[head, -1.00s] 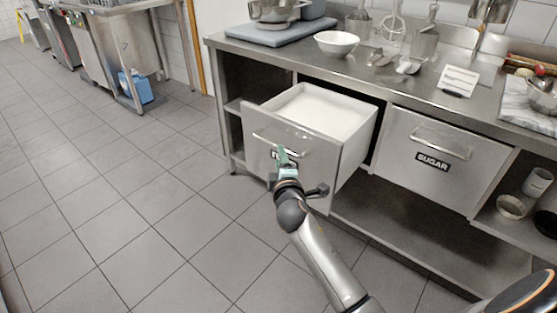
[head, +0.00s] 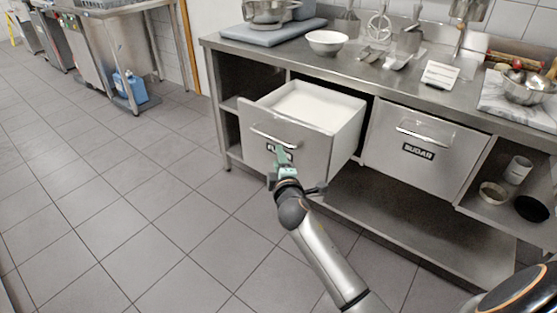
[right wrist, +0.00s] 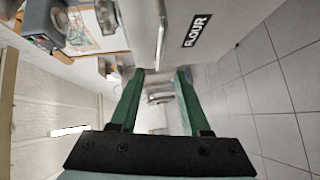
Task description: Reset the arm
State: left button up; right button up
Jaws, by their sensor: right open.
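My right gripper (head: 279,157) is in front of the open flour drawer (head: 313,152), near its label and below its handle (head: 273,139). In the right wrist view, the gripper's two green fingers (right wrist: 158,75) stand apart with nothing between them. The drawer front with its FLOUR label (right wrist: 198,30) is beside the fingers there. Whether the fingers touch the drawer front cannot be told. The drawer is pulled out and holds white flour (head: 306,106). My left gripper does not show.
The shut sugar drawer (head: 425,165) is at the right under the steel counter (head: 262,57). A white bowl (head: 327,42), a sign (head: 441,75) and utensils stand on the counter. Open tiled floor (head: 110,220) lies to the left. A blue container (head: 130,87) stands farther back.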

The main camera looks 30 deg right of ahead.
dwell(0.3)
jog(key=s+a+f+m+g+y, duration=0.25)
jog(key=s+a+f, duration=0.35)
jog(key=s, duration=0.4)
jog(key=s+a+f+m+g+y, duration=0.2)
jog(key=s+a+f+m+y, duration=0.2)
jog(key=s+a+f, duration=0.45)
jog(key=s+a+f+m+g+y, duration=0.2)
jog(key=s+a+f+m+y, duration=0.15)
jog(key=s, duration=0.85)
pick_arm(q)
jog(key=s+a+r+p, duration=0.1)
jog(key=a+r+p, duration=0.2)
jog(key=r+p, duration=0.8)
jog(key=p, duration=0.4)
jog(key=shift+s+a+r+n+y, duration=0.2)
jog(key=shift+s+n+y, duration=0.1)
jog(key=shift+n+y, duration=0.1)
pick_arm(e)
jog(key=d+r+h, duration=0.1)
jog(key=d+r, duration=0.2)
jog(key=r, duration=0.7)
jog(key=shift+s+r+h, duration=0.25)
jog(key=shift+s+h, duration=0.15)
jog(key=shift+s, duration=0.05)
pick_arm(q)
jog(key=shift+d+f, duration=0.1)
pick_arm(e)
jog(key=shift+t, duration=0.25)
